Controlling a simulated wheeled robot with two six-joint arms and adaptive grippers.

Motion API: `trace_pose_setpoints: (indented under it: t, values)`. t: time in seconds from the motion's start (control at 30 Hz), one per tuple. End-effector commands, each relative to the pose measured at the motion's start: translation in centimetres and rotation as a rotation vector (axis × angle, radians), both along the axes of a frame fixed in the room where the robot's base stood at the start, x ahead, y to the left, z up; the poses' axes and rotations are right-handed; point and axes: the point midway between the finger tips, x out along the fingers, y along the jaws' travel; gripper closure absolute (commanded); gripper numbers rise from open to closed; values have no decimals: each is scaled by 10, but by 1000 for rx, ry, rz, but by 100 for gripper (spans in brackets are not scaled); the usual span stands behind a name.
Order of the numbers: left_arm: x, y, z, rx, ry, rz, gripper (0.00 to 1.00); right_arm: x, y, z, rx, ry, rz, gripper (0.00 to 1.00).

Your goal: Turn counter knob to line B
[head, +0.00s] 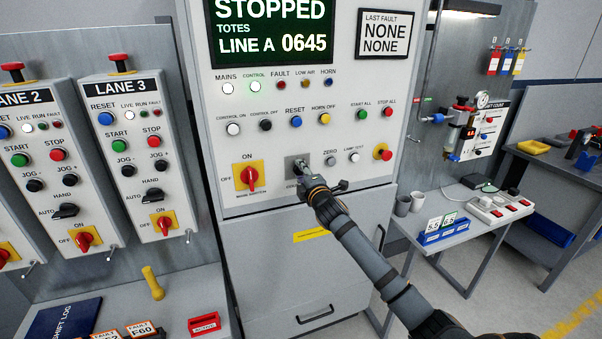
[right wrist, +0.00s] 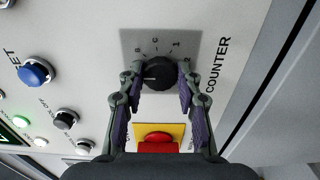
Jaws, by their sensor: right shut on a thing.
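The counter knob (right wrist: 158,70) is a round black knob on a grey square plate, beside the word COUNTER in the right wrist view. Small marks ring it; its pale pointer line faces left in that view, but I cannot read clearly which mark it meets. My right gripper (right wrist: 158,84) is shut on the knob, one finger on each side. In the head view my right gripper (head: 316,183) is at the panel, covering most of the knob and its label. The display (head: 270,32) reads STOPPED, TOTES, LINE A 0645. My left gripper is not in view.
A red rotary switch on a yellow plate (head: 249,176) is left of the counter plate. Buttons and lamps fill the panel above. Lane boxes (head: 137,150) stand left; a side table (head: 460,226) stands right.

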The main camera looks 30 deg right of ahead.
Motion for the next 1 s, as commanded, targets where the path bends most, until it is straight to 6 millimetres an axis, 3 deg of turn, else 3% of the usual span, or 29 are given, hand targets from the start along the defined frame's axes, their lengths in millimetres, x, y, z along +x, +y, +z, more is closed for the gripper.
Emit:
trace_pose_setpoints:
  t: [0.37,1.0]
  values:
    - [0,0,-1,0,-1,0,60,0,0,-1,91,-20,-1,98]
    - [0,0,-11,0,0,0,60,0,0,-3,548,-128,-2,98]
